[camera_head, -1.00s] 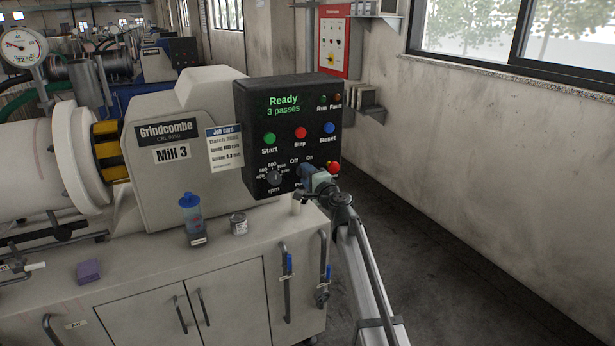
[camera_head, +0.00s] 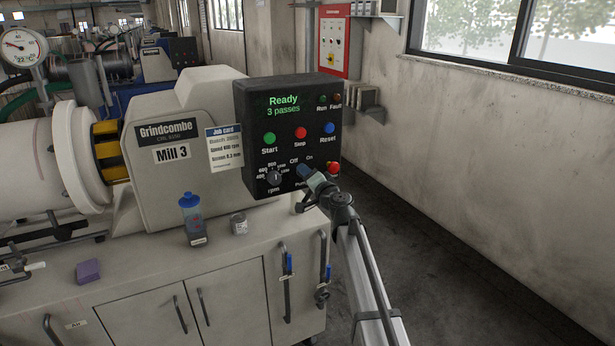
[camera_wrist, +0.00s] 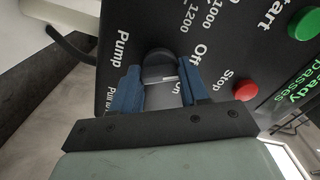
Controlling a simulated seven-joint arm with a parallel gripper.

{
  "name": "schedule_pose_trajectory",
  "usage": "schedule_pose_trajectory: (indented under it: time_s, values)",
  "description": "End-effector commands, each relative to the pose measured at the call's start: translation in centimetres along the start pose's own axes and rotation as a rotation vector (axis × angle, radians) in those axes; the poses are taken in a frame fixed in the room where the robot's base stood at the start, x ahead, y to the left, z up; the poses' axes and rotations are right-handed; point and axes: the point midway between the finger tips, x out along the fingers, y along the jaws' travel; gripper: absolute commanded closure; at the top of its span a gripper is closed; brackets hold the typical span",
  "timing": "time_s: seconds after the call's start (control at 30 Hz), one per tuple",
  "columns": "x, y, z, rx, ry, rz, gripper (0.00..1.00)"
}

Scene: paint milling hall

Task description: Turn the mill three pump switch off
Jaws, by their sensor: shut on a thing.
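The mill three pump switch is a dark grey knob (camera_wrist: 158,60) with a light mark across it, on the black control panel (camera_head: 240,130). The wrist view shows it between the two blue fingers of my gripper (camera_wrist: 160,88), which is shut on it. The Off label lies beside the knob, and the On label is partly covered by a finger. I cannot tell for sure which label the mark points to. In the head view my gripper (camera_head: 304,171) reaches the panel's lower right and hides the switch.
Close by are the red mushroom button (camera_head: 334,168), the rpm knob (camera_head: 274,178), and the green Start (camera_head: 270,138), red Stop (camera_head: 300,132) and blue Reset (camera_head: 330,128) buttons. A blue-capped bottle (camera_head: 191,216) and a small can (camera_head: 239,224) stand on the cabinet top.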

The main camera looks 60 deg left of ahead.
Motion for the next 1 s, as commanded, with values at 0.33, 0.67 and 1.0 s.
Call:
schedule_pose_trajectory:
  time_s: [0.33, 0.67, 1.0]
  values:
    - [0.01, -0.01, 0.13, -0.006, -0.003, 0.0, 0.86]
    - [0.0, 0.0, 0.05, -0.004, -0.001, 0.0, 0.3]
    - [-0.55, -0.01, 0.05, -0.003, 0.0, 0.0, 0.3]
